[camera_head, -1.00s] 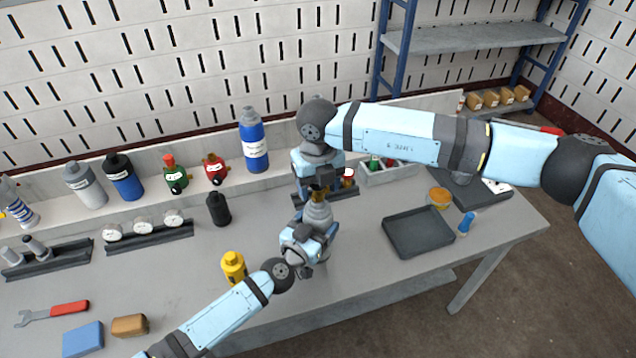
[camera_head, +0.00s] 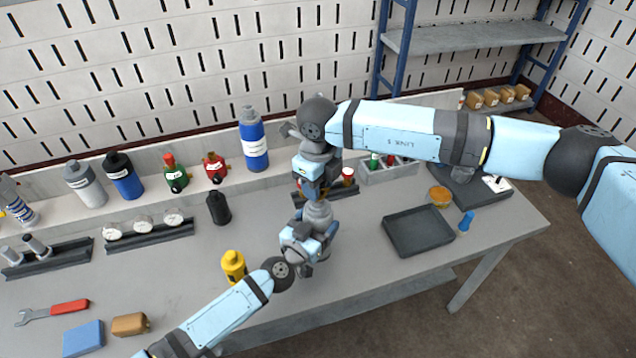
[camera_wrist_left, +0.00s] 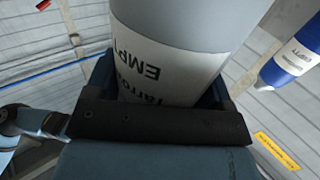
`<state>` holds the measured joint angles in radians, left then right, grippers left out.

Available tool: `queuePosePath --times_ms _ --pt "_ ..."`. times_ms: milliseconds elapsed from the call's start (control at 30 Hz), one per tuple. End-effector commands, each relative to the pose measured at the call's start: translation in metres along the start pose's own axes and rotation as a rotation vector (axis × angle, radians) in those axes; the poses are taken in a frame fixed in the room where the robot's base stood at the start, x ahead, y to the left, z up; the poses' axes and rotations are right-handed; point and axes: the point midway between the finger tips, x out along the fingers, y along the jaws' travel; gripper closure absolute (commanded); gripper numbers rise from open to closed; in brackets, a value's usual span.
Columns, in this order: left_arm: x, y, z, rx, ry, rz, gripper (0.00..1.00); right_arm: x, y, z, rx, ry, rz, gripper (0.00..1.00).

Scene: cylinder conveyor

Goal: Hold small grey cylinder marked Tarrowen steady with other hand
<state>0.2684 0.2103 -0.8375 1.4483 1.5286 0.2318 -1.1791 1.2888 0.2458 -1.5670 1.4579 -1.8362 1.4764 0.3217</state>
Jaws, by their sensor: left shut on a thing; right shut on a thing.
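The small grey cylinder (camera_head: 318,211) stands upright near the middle of the bench in the head view. My left gripper (camera_head: 318,229) is shut around its body from the front and hides its lower part. In the left wrist view the cylinder (camera_wrist_left: 185,28) fills the upper middle between the dark fingers of this gripper (camera_wrist_left: 160,88). Its white label shows part of "Tarrowen" and "EMPT", upside down. My right gripper (camera_head: 316,190) points down from above and is shut on the cylinder's top fitting, which the fingers mostly hide.
A blue cylinder (camera_head: 253,140) stands on the rear ledge. An empty dark tray (camera_head: 420,236) lies to the right, beside a blue object (camera_head: 466,222).

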Motion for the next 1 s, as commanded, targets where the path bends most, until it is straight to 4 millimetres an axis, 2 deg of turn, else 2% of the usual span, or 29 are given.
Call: queuePosePath --times_ms 333,600,700,1000 --pt "0.0001 -0.0003 0.0001 0.002 0.000 0.000 0.53 -0.0001 0.0002 -0.0001 -0.048 0.001 0.000 0.94" --pt "0.0001 -0.0003 0.0001 0.002 0.000 0.000 0.53 0.0000 0.0002 -0.0004 -0.423 0.002 0.000 0.94" --pt "0.0001 -0.0003 0.0002 0.002 0.000 0.000 0.53 -0.0002 0.0004 -0.0003 -0.505 0.002 0.000 0.94" --pt "0.0001 -0.0003 0.0002 0.002 0.000 0.000 0.53 -0.0001 0.0006 -0.0003 -0.531 0.001 0.001 0.94"
